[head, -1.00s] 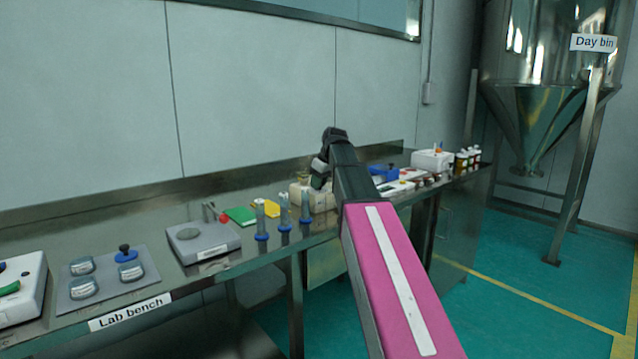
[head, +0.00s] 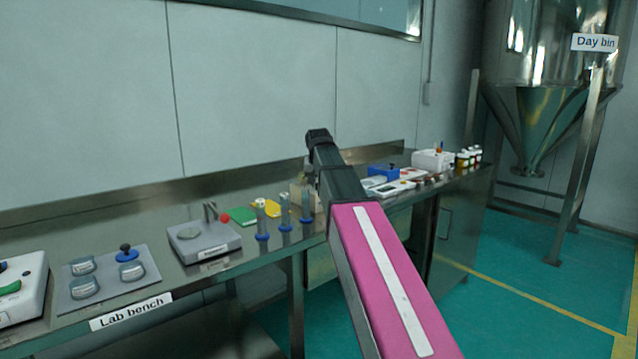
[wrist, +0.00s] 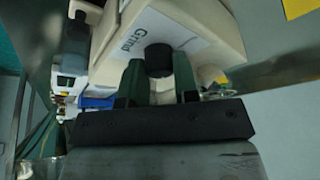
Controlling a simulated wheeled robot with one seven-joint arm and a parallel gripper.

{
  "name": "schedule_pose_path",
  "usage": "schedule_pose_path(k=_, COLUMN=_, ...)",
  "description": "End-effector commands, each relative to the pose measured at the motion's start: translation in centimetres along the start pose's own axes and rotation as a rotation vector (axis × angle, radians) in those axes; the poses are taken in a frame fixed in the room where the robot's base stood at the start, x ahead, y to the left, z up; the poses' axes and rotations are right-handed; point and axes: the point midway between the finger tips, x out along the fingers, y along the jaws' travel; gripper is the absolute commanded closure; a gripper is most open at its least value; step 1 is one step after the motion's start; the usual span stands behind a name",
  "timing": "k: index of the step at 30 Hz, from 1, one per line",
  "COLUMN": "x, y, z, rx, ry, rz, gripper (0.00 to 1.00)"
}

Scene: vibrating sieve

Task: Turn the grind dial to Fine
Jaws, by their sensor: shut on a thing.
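The grind dial (wrist: 158,58) is a dark round knob on the sloping front of a cream housing (wrist: 190,22) in the wrist view. A white label reading "Grind" lies just above the knob, turned in the picture. My gripper (wrist: 159,72) has its two dark green fingers on either side of the knob and is shut on it. No pointer or Fine mark can be made out. In the head view, part of the cream housing (head: 296,192) shows beside my arm, and the dial is hidden.
On the lab bench (head: 150,235), a balance (head: 203,241), blue-based cylinders (head: 285,212) and a green pad (head: 236,216) stand left of my arm. A blue box (head: 383,171) and a white device (head: 432,160) stand to the right. The wall is close behind.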

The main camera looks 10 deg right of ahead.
Motion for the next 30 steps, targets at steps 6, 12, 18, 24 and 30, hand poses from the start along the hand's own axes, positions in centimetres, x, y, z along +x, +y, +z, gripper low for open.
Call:
schedule_pose_path(k=6, x=0.02, y=-0.16, z=-0.05, rx=0.185, ry=-0.001, rz=0.078, gripper=0.95)
schedule_pose_path(k=12, x=0.02, y=-0.17, z=-0.08, rx=0.337, ry=-0.001, rz=0.141, gripper=0.95)
schedule_pose_path(k=18, x=0.02, y=-0.24, z=-0.07, rx=0.451, ry=-0.002, rz=0.187, gripper=0.95)
schedule_pose_path(k=24, x=0.03, y=-0.24, z=-0.05, rx=0.522, ry=-0.002, rz=0.217, gripper=0.95)
schedule_pose_path(k=30, x=0.03, y=-0.23, z=-0.02, rx=0.552, ry=-0.002, rz=0.228, gripper=0.95)
